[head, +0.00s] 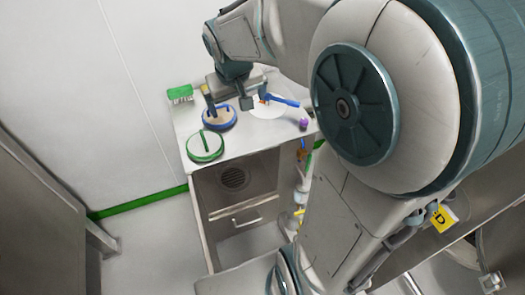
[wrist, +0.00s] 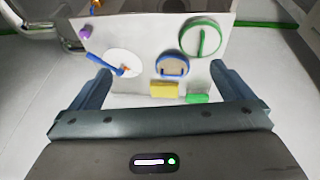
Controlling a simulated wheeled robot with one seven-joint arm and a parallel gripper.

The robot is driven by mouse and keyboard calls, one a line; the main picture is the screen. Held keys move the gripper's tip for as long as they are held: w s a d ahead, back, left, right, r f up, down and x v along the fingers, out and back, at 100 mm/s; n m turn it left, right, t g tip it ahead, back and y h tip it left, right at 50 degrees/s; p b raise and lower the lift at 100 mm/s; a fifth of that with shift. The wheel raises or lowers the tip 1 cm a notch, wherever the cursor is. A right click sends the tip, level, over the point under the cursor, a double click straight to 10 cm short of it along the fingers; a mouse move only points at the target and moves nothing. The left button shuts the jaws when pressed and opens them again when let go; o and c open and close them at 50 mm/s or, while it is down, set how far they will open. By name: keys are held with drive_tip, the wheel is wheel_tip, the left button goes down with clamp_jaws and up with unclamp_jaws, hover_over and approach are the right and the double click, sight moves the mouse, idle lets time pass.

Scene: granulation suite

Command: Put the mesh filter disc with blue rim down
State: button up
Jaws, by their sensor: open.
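The mesh filter disc with blue rim (head: 219,119) lies flat on the bench top, with a tan mesh face. My gripper (head: 227,104) is over the back of the bench beside the disc. In the wrist view its two fingers (wrist: 160,72) are wide apart with nothing held between them. I cannot tell how high the fingers are above the bench.
A green-rimmed disc (head: 205,146) lies at the bench's front left. A white round sheet (head: 265,110) with a blue-handled tool (head: 281,100) and a purple item (head: 304,123) are to the right. A green brush (head: 180,92) and a yellow block (wrist: 164,89) are near the back edge.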

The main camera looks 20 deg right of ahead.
drive_tip(key=s+y, duration=0.1)
drive_tip(key=s, duration=1.5)
drive_tip(key=shift+s+a+f, duration=0.2)
drive_tip(key=shift+s+f, duration=0.15)
